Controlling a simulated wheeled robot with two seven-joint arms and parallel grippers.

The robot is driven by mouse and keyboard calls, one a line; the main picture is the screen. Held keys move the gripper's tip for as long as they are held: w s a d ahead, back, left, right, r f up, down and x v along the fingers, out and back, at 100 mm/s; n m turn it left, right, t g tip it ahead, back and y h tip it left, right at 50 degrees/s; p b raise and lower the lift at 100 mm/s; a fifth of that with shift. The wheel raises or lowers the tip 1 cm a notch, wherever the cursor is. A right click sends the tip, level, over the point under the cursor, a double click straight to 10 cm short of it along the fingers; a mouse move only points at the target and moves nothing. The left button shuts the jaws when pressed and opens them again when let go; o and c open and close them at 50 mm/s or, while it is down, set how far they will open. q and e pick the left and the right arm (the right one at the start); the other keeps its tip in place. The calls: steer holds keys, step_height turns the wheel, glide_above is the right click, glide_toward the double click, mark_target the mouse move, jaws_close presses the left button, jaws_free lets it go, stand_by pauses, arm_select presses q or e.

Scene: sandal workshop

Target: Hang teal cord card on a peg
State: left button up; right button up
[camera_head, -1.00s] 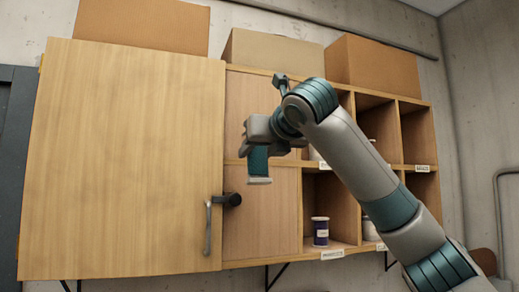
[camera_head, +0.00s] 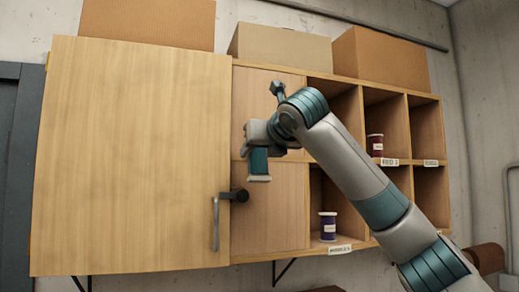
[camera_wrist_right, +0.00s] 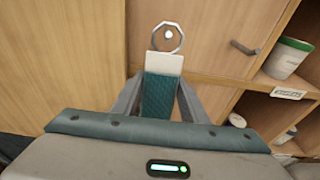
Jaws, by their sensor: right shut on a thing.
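In the right wrist view the teal cord card (camera_wrist_right: 160,92) is a textured teal strip with a white header and a metal ring (camera_wrist_right: 153,38) at its far end. My right gripper (camera_wrist_right: 160,104) is shut on it, a finger on each side. A small pale round spot shows inside the ring; I cannot tell whether it is a peg tip. In the head view my right gripper (camera_head: 258,154) is in front of the wooden cabinet, above a black knob with a metal handle (camera_head: 215,224). My left gripper is out of view.
The wall cabinet has a large closed door (camera_head: 130,160) and open cubbies at right. Cardboard boxes (camera_head: 280,45) stand on top. The wrist view shows a white pot with a green rim (camera_wrist_right: 285,60).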

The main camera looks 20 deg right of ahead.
steer(key=shift+w, duration=0.25)
steer(key=shift+w+f, duration=0.4)
steer(key=shift+w, duration=0.2)
stand_by(0.3)
steer(key=o, duration=1.2)
steer(key=shift+f, duration=0.1)
